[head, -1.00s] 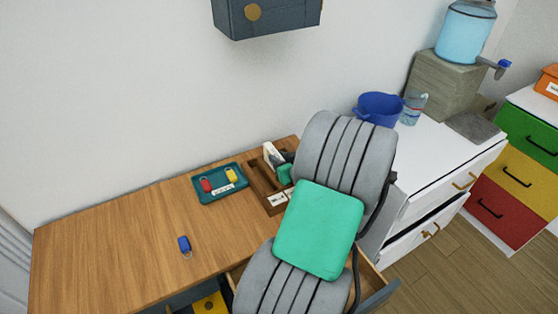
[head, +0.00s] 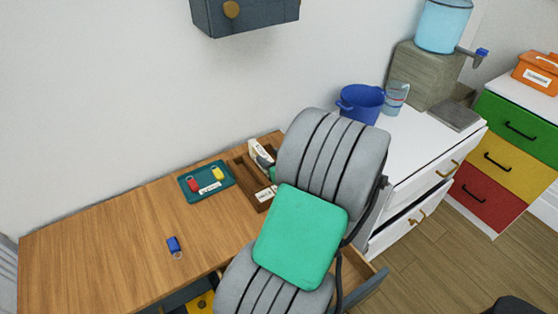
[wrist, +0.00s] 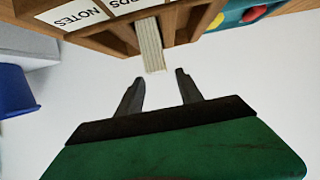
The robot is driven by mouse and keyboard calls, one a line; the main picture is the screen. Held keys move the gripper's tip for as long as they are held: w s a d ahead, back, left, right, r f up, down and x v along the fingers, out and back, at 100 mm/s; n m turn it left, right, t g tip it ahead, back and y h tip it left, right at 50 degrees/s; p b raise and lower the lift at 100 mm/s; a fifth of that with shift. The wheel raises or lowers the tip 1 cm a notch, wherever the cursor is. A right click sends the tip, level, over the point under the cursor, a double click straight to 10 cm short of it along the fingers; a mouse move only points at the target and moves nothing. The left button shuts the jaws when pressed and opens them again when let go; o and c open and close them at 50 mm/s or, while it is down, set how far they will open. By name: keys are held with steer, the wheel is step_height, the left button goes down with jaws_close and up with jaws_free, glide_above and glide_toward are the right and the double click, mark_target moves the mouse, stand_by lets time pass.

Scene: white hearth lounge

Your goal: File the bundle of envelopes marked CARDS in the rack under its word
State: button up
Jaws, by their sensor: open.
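The wooden rack (head: 237,172) stands at the right end of the desk, and it also shows along the top of the wrist view (wrist: 185,18). Its labels read NOTES (wrist: 75,14) and, partly cut off, "RDS" (wrist: 122,4). A pale bundle of envelopes (wrist: 150,45) stands up from a rack slot by the "RDS" label; any word on it is hidden. It shows small in the head view (head: 258,150). My gripper (wrist: 159,78) is open and empty, its fingertips just short of the bundle's end.
A blue tub (head: 361,103) stands on the white cabinet.

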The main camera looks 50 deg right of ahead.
steer(key=p+v, duration=0.1)
steer(key=v, duration=0.7)
steer(key=w+a+f+n+g+y, duration=0.1)
steer(key=w+a+n+g+y, duration=0.2)
steer(key=a, duration=0.6)
steer(key=w+a+f+n+g+y, duration=0.1)
steer(key=w+a+g+y, duration=0.2)
steer(key=w+a, duration=0.35)
steer(key=s+a+r+g+h, duration=0.1)
steer(key=s+a+r, duration=0.2)
steer(key=a, duration=0.5)
steer(key=s+a+r+g, duration=0.2)
steer(key=s+a+r, duration=0.1)
steer(key=a, duration=0.5)
steer(key=shift+s+a+r+h, duration=0.2)
steer(key=shift+s+a+h, duration=0.05)
steer(key=shift+a+h, duration=0.15)
steer(key=shift+c, duration=0.7)
